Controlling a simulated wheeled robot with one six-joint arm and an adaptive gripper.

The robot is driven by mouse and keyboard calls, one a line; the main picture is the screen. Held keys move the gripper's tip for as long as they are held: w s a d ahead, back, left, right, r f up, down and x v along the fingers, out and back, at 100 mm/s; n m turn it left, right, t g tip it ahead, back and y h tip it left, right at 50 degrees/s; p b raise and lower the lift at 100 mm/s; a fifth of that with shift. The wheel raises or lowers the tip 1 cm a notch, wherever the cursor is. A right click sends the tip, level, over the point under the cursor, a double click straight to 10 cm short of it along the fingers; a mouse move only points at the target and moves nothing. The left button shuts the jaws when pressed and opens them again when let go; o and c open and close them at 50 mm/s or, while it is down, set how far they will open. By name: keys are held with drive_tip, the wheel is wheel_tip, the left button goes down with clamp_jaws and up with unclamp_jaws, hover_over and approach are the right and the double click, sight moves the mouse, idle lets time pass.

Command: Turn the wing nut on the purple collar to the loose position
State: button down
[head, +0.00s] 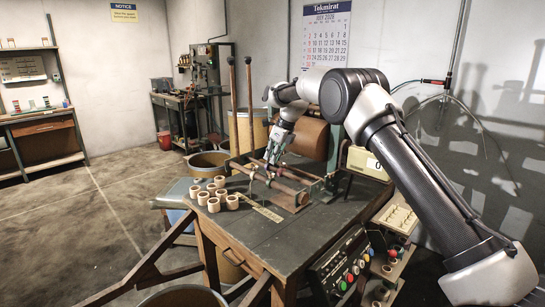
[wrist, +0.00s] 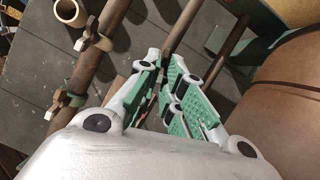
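No clearly purple collar can be made out; it may be hidden by my gripper or too small to tell. In the wrist view, a brown rod on the left carries a collar with a pale wing nut (wrist: 93,42) and a greenish collar (wrist: 70,97) lower down. My gripper (wrist: 172,70) has green-padded fingers, spread apart with a gap between them, to the right of that rod. A thinner rod (wrist: 182,28) passes beyond the fingertips. In the head view, my gripper (head: 272,166) is low over the winding rods, and its fingertips are too small to judge contact.
Several tape cores (head: 214,192) stand on the dark workbench (head: 262,239), left of the rods. A large brown roll (head: 308,138) stands behind the rods and fills the wrist view's right side. Two upright wooden poles (head: 249,95) rise behind. A button panel (head: 346,270) is at the front right.

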drive_tip(key=shift+w+n+g, duration=0.1)
drive_tip(key=shift+n+g, duration=0.2)
drive_tip(key=shift+n, duration=0.4)
drive_tip(key=c, duration=1.7)
unclamp_jaws()
drive_tip(key=shift+o, duration=0.2)
drive_tip(key=v, duration=1.2)
drive_tip(key=shift+o, duration=0.5)
drive_tip(key=shift+d, duration=0.1)
